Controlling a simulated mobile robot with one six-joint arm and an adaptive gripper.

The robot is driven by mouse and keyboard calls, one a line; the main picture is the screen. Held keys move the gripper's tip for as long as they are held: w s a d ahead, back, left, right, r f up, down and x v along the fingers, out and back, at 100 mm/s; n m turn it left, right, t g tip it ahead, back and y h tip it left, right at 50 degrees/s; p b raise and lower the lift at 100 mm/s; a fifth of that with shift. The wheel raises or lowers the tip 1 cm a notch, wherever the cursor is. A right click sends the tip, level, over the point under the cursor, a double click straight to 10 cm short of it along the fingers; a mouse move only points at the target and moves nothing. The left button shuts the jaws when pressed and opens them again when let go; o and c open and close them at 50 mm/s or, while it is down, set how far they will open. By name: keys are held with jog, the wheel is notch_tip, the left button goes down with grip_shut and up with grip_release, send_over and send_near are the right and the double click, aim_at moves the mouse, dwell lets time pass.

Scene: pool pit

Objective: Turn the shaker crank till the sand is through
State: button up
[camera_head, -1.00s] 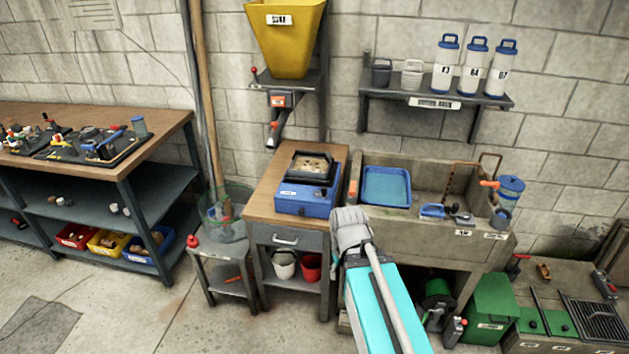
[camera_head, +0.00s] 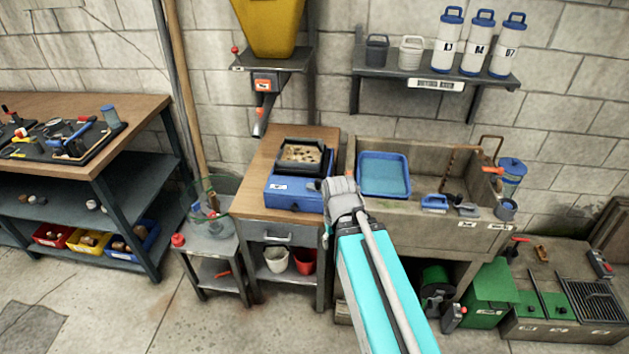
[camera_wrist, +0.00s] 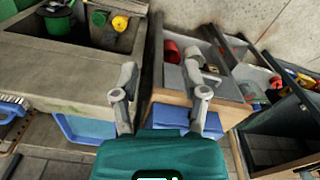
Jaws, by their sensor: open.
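The blue shaker (camera_head: 292,194) sits on the wooden top of a small bench in the head view. A black-framed sieve (camera_head: 303,141) on it holds tan, lumpy sand (camera_head: 302,154). My gripper (camera_head: 340,192) is at the shaker's right side, seen from behind. In the wrist view my gripper (camera_wrist: 160,82) has its two fingers spread with nothing between them. Part of the blue shaker (camera_wrist: 186,118) shows behind the right finger there. I cannot make out the crank clearly; my gripper covers part of the shaker's right side.
A stone sink (camera_head: 430,160) with a blue tray (camera_head: 384,175) stands close on the right. A yellow hopper (camera_head: 270,25) and its chute (camera_head: 263,112) hang above the bench. A small side table (camera_head: 212,240) stands at left. Open floor lies in front.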

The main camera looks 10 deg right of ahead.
jog(key=shift+d, duration=0.1)
jog(key=shift+o, duration=0.8)
notch_tip(320, 180, up, 10)
jog(key=m+p, duration=1)
jog(key=m, duration=0.8)
send_over(318, 179)
jog(key=shift+f, duration=0.2)
notch_tip(318, 179, down, 13)
jog(key=b, duration=1.4)
jog(key=shift+f, duration=0.2)
